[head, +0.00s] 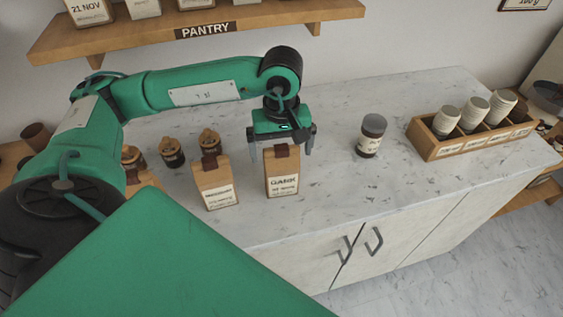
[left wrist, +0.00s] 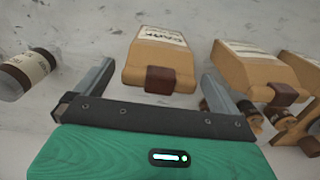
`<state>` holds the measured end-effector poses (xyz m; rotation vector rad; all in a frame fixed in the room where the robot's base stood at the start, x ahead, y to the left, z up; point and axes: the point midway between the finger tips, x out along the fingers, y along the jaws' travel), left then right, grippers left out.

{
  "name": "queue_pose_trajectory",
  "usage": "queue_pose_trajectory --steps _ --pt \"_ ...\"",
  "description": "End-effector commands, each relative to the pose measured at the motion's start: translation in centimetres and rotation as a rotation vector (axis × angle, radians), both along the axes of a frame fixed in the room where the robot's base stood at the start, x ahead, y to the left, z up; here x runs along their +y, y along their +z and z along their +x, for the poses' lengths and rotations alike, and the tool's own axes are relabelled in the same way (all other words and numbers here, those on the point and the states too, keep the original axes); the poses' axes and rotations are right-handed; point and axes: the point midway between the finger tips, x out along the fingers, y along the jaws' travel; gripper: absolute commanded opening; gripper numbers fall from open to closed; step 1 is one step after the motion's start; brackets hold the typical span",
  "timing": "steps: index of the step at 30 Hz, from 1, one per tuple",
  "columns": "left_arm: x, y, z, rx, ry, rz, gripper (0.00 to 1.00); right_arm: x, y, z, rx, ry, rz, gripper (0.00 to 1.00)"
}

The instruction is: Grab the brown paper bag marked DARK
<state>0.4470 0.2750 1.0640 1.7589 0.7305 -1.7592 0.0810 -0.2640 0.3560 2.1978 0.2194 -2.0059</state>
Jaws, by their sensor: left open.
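The brown paper bag marked DARK (head: 282,183) stands upright near the counter's front edge, with a white label and a dark brown clip on top. My left gripper (head: 281,153) points down over it, open, one finger on each side of the bag's top. In the left wrist view the bag (left wrist: 160,62) lies between the two fingers, with gaps on both sides, and nothing is gripped. My right gripper is in neither view.
A second brown bag (head: 216,188) stands close to the left, and another is partly hidden by my arm. Small dark jars (head: 172,152) stand behind. A labelled jar (head: 371,136) and a wooden cup box (head: 430,146) are to the right. The PANTRY shelf (head: 250,27) hangs behind.

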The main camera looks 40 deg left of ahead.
Motion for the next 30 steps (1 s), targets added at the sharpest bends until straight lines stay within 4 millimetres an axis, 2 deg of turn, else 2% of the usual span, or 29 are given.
queue_pose_trajectory --steps 5,12,22,23,30 --pt "0.0 -1.6 0.0 0.001 0.0 -0.001 1.0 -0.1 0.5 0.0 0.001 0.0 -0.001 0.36" --pt "0.0 -1.8 0.0 0.0 0.0 0.0 0.98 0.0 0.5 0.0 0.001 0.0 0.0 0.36" --pt "0.0 -1.7 0.0 -0.001 0.0 -0.001 0.33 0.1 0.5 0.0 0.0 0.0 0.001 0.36" --pt "0.0 -1.7 0.0 -0.001 0.0 -0.001 0.3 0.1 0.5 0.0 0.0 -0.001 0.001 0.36" --pt "0.0 -1.6 0.0 -0.002 0.0 -0.001 0.3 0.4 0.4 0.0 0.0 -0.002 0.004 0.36"
